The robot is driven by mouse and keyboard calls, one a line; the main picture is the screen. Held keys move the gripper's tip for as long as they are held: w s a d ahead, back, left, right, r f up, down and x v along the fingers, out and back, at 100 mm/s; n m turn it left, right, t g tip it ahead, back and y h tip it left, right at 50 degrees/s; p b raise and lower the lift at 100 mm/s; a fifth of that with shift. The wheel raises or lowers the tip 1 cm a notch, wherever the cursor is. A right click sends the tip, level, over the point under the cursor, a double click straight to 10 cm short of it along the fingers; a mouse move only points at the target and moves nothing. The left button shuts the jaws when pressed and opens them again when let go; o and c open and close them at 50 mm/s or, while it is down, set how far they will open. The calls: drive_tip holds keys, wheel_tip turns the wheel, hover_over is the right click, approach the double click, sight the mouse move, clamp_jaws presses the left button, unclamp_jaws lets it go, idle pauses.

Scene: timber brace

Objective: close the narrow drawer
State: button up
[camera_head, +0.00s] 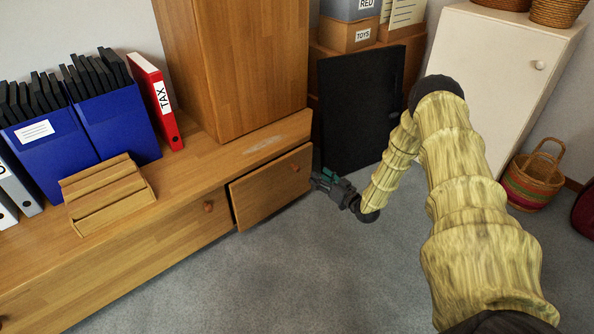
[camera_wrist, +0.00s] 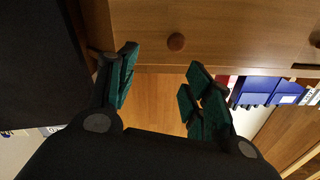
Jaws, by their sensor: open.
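The narrow drawer (camera_head: 270,187) is at the right end of the low wooden cabinet, and its front stands out from the cabinet, partly open. It has a round wooden knob (camera_head: 295,169) near its right side. In the wrist view the drawer front (camera_wrist: 230,30) fills the top, with the knob (camera_wrist: 176,42) above and between my fingers. My gripper (camera_head: 322,180) is just right of the drawer front, near the knob. In the wrist view my gripper (camera_wrist: 158,85) is open, with green finger pads apart and nothing between them. I cannot tell whether it touches the drawer.
A wider closed drawer (camera_head: 150,250) is left of it. Blue file boxes (camera_head: 118,125), a red TAX binder (camera_head: 158,100) and a wooden rack (camera_head: 108,195) stand on the cabinet top. A black panel (camera_head: 358,105) stands behind my gripper. The grey carpet (camera_head: 300,270) in front is clear.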

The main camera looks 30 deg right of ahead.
sight(298, 171)
drive_tip(key=w+a+n+b, duration=0.1)
drive_tip(key=w+n, duration=0.1)
drive_tip(key=w, duration=0.1)
drive_tip(key=w+a+f+n+b, duration=0.1)
drive_tip(key=w+a+n+b, duration=0.1)
drive_tip(key=w, duration=0.1)
drive_tip(key=w+a+n+b, duration=0.1)
drive_tip(key=w+n, duration=0.1)
drive_tip(key=w, duration=0.1)
drive_tip(key=shift+w+a+f+b, duration=0.1)
drive_tip(key=shift+a+f+b, duration=0.2)
drive_tip(key=shift+a+b, duration=0.05)
drive_tip(key=shift+w+a+r, duration=0.1)
drive_tip(key=shift+w, duration=0.6)
clamp_jaws()
